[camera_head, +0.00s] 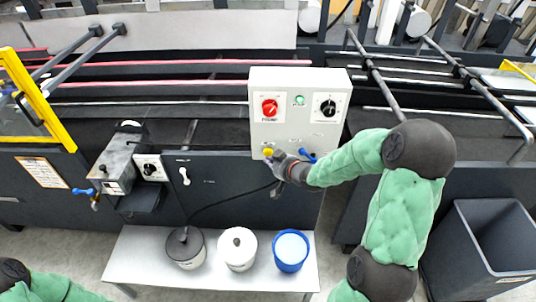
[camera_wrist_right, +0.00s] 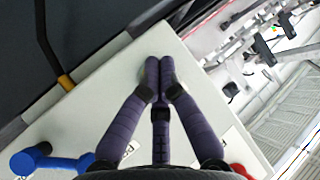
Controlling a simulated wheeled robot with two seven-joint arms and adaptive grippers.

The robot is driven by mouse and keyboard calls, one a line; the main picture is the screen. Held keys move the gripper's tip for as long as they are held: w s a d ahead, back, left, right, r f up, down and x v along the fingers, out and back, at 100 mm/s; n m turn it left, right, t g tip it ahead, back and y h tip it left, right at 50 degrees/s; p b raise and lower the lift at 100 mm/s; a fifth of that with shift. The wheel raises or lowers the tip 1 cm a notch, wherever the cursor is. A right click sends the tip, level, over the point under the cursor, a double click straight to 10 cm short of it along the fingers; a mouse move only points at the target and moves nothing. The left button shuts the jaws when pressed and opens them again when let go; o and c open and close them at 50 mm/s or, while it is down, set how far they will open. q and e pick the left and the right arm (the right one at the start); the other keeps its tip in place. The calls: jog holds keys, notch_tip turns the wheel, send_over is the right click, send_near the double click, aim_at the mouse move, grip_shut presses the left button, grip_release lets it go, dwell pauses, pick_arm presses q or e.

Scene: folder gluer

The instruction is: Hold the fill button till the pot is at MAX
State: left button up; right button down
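A pale control box (camera_head: 288,84) stands against the machine, with a yellow button (camera_head: 268,152) low on its left side. My right gripper (camera_head: 279,157) is at this button; I cannot tell whether it touches or presses it. In the right wrist view its dark fingers (camera_wrist_right: 160,68) are together with nothing visible between them, in front of the pale panel (camera_wrist_right: 120,80); they hide what lies behind their tips. A metal unit with an opening on top (camera_head: 118,160) stands to the left and may hold the pot; no level or MAX mark is readable. My left gripper is out of view.
The box carries a red knob (camera_head: 269,107), a green lamp (camera_head: 299,100) and a black knob (camera_head: 328,108). A blue lever (camera_head: 309,157) is just right of my gripper. Three round containers stand on a low bench (camera_head: 140,255). A dark bin (camera_head: 487,248) is at right.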

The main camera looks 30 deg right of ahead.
jog(key=s+a, duration=0.1)
jog(key=s+b, duration=0.1)
jog(key=s, duration=0.1)
jog(key=s+a, duration=0.1)
jog(key=shift+s+a, duration=0.15)
jog(key=shift+a, duration=0.15)
dwell(0.5)
jog(key=s+a+f+g+y, duration=0.1)
jog(key=a+f+g, duration=0.15)
jog(key=f, duration=0.35)
jog(key=s+a+f+g, duration=0.1)
jog(key=a+f, duration=0.3)
jog(key=f, duration=0.1)
jog(key=s+a+f+g+y, duration=0.1)
jog(key=s+a+f+g, duration=0.3)
jog(key=s+a+f, duration=0.4)
jog(key=s+a+f+m+g, duration=0.1)
jog(key=s+a+f+g, duration=0.3)
jog(key=s+a+f, duration=0.4)
jog(key=s+f, duration=0.4)
jog(key=shift+s+y, duration=0.2)
jog(key=shift+y, duration=0.2)
jog(key=shift+d+f+g, duration=0.1)
jog(key=shift+d+g, duration=0.05)
jog(key=shift+g, duration=0.1)
